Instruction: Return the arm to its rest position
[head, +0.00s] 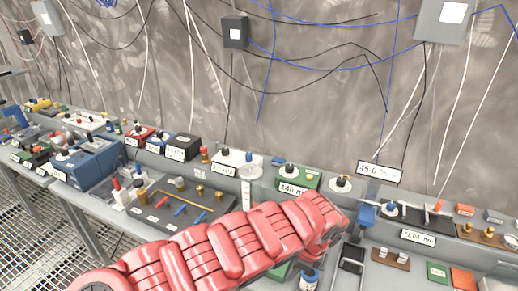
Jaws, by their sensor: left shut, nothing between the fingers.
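My left arm, with bulky red segmented covers, reaches in from the bottom left across the front of the bench. Its end with the left gripper (336,226) is over the middle of the bench, in front of the green box labelled 140. The gripper is shut and holds nothing. The fingertips are hard to make out against the arm's red covers. The arm hides part of the bench below it. My right gripper is not in view.
A long grey bench holds a blue case (95,165), a dark board with pegs (165,213), a green box (299,177) and a 45.0 display (379,171). Small parts lie at the right. Cables and a grey wall box (443,20) hang behind. Grating floor lies at the left.

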